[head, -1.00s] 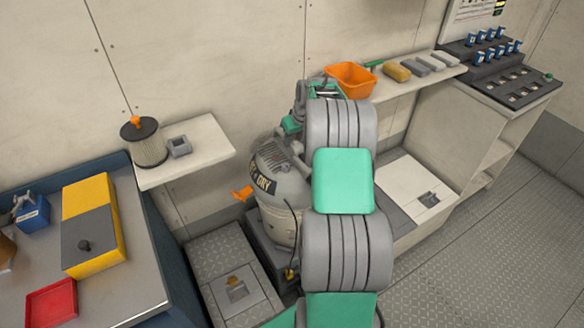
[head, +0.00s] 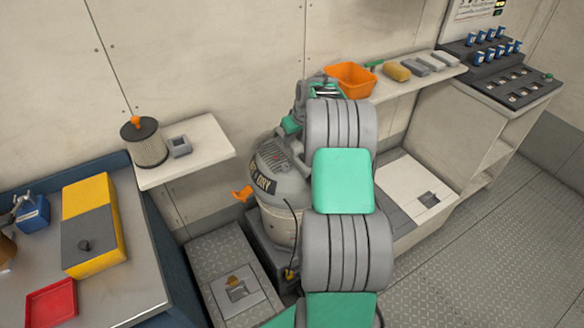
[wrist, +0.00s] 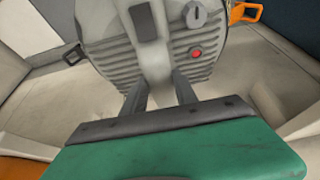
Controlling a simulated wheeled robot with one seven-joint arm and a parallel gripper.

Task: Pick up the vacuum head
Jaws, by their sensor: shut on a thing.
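The vacuum head (head: 277,165) is the grey domed top of the wet-and-dry vacuum, with a dark label partly hidden by my arm. It sits over the pale tank (head: 280,226); I cannot tell whether a gap separates them. In the wrist view, the head (wrist: 105,45) fills the upper middle, with ribbed vents, a red button and a round grey switch. My gripper (wrist: 160,82) is shut on the vacuum head at its raised central part. The fingertips are hidden in the head view behind my arm. An orange latch (head: 243,193) sticks out at the vacuum's left side.
A shelf (head: 205,155) at left holds a filter (head: 144,143) and a small grey frame. An orange bin (head: 350,79) and several small blocks stand on the back shelf. A workbench (head: 140,287) is at the left. Open floor (head: 480,235) lies at right.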

